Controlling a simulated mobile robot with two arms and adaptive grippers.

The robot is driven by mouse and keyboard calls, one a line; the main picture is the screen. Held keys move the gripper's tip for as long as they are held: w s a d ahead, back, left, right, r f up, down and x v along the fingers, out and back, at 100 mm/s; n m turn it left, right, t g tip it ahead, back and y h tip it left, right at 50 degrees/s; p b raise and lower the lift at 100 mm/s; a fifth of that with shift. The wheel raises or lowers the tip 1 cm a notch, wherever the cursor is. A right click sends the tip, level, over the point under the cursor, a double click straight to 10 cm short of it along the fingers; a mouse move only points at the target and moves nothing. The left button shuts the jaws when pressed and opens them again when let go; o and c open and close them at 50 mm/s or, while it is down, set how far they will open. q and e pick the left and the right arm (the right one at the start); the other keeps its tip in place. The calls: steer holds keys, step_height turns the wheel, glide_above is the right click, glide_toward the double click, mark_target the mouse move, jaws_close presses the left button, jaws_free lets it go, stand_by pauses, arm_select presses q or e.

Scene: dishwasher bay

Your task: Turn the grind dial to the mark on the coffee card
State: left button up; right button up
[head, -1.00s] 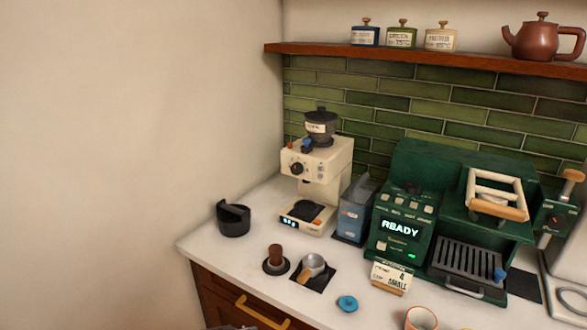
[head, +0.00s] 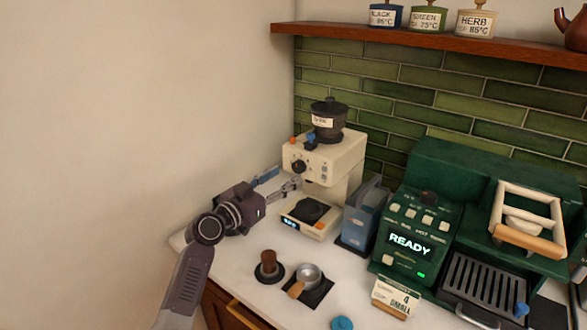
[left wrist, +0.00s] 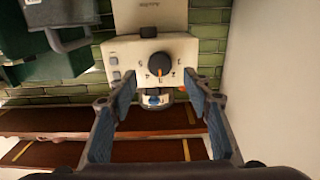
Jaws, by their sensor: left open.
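The cream coffee grinder (head: 325,160) stands at the back left of the counter. Its round black grind dial (head: 299,166) is on the front face. The dial also shows in the left wrist view (left wrist: 160,64), upside down, with an orange pointer line and small marks around it; the numbers are hard to read. The coffee card (head: 397,297), reading "4 SMALL", stands before the green machine. My left gripper (head: 281,181) is open and empty in front of the grinder, apart from the dial. In the left wrist view its fingers (left wrist: 161,90) frame the dial's front. My right gripper is not in view.
A blue-grey container (head: 363,213) stands right of the grinder, then the green espresso machine (head: 415,235) reading "READY". A tamper (head: 268,264) and a portafilter (head: 309,276) lie in front. The wall is close on the left; a shelf (head: 420,42) runs above.

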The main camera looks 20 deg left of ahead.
mark_target(296, 169)
arm_select(q)
steer(key=x, duration=0.3)
steer(key=shift+w+f, duration=0.15)
steer(key=shift+p+x, duration=0.4)
steer(key=shift+x, duration=0.5)
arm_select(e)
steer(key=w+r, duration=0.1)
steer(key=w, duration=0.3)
arm_select(q)
steer(key=shift+d+f, duration=0.1)
steer(key=c, duration=1)
steer(key=shift+c, duration=0.6)
steer(key=shift+f+b, duration=0.15)
steer(key=shift+b, duration=0.5)
steer(key=m+b, duration=0.5)
steer(key=b, duration=0.4)
steer(key=shift+f, duration=0.15)
steer(key=shift+m+b, duration=0.9)
steer(key=shift+m, duration=0.3)
steer(key=shift+r+m+b, duration=0.25)
steer(key=shift+m+b, duration=0.25)
steer(key=shift+m, duration=0.2)
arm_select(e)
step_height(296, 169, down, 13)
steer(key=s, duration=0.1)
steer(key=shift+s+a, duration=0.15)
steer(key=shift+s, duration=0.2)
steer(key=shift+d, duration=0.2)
